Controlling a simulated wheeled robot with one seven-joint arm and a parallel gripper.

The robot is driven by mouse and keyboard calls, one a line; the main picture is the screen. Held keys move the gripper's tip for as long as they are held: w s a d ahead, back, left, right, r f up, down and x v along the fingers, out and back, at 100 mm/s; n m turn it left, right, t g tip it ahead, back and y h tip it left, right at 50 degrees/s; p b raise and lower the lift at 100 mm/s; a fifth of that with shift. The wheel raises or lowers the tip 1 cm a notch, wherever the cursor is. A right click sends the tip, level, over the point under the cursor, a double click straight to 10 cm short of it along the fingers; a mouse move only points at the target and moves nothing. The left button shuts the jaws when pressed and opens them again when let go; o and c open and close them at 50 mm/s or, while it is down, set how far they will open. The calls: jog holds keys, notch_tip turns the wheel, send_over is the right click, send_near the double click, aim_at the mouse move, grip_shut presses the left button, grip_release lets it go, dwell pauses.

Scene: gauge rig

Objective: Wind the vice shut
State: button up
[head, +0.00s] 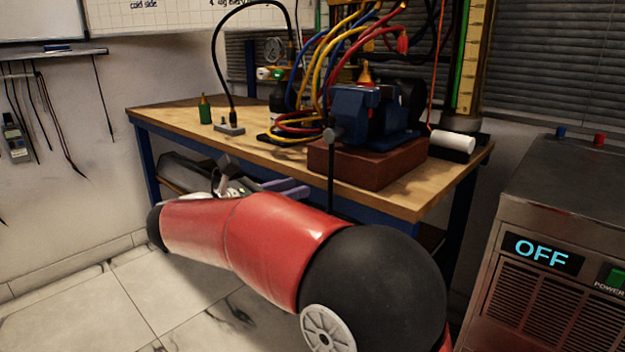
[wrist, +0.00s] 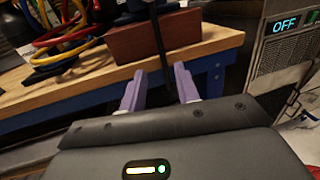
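A blue vice (head: 356,108) stands on a red-brown block (head: 365,165) at the bench's front right. Its dark handle bar (head: 331,178) hangs nearly upright from the screw end in front of the block. The bar also shows in the wrist view (wrist: 158,42). The jaw gap cannot be made out. My gripper (head: 303,188) is open, its purple fingers pointing toward the bar. In the wrist view, the bar's lower part shows between my fingertips (wrist: 159,70), touching neither finger that I can see. Whether it lies between them in depth is unclear.
The wooden bench (head: 170,115) carries coiled hoses (head: 300,125), a green bottle (head: 205,110) and a white roll (head: 453,140). Its blue front rail (wrist: 215,75) runs close to my fingers. A metal cabinet (head: 560,215) reading OFF stands at right. Floor at left is clear.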

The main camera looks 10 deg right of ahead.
jog(key=x, duration=0.7)
jog(key=shift+d, duration=0.2)
jog(key=shift+c, duration=0.2)
grip_shut()
